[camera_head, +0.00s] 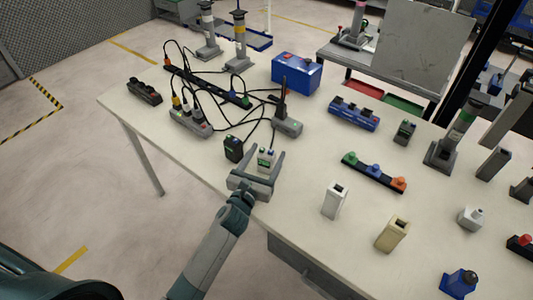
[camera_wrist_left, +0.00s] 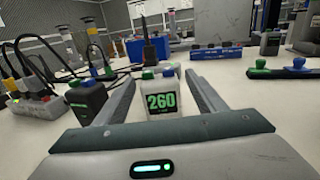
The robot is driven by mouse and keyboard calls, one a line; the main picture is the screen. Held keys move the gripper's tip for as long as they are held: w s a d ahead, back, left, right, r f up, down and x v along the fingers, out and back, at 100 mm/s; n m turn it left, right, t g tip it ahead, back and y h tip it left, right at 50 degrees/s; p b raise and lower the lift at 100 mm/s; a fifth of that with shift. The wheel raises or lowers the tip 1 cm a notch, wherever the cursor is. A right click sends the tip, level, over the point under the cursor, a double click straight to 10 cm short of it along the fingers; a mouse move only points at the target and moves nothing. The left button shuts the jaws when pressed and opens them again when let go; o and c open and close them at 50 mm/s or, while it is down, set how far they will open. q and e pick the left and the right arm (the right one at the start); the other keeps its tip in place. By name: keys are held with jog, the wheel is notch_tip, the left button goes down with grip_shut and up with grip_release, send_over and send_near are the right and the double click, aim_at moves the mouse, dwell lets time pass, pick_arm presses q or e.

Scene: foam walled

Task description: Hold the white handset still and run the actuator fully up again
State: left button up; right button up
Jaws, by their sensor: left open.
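The white handset (camera_head: 266,159) stands upright on the table near its front edge. In the left wrist view the white handset (camera_wrist_left: 162,101) shows a green 260 on its dark face, with a blue and a green button on top. My left gripper (camera_head: 261,164) is open, one finger on each side of the handset, with gaps visible in the left wrist view. A grey unit with an upright black rod (camera_head: 284,106) stands behind it, with a cable running forward; I cannot tell if it is the actuator. My right gripper is not in view.
A black handset (camera_head: 233,148) stands close left of the white one. Cables, a grey power strip (camera_head: 190,122) and a black strip (camera_head: 208,86) lie behind left. A white block (camera_head: 334,201) and a button bar (camera_head: 374,172) stand right. The table (camera_head: 300,170) is bare between them.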

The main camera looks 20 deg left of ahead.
pick_arm(q)
jog(key=shift+w, duration=0.15)
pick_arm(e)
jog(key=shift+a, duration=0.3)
pick_arm(q)
jog(key=c, duration=1.2)
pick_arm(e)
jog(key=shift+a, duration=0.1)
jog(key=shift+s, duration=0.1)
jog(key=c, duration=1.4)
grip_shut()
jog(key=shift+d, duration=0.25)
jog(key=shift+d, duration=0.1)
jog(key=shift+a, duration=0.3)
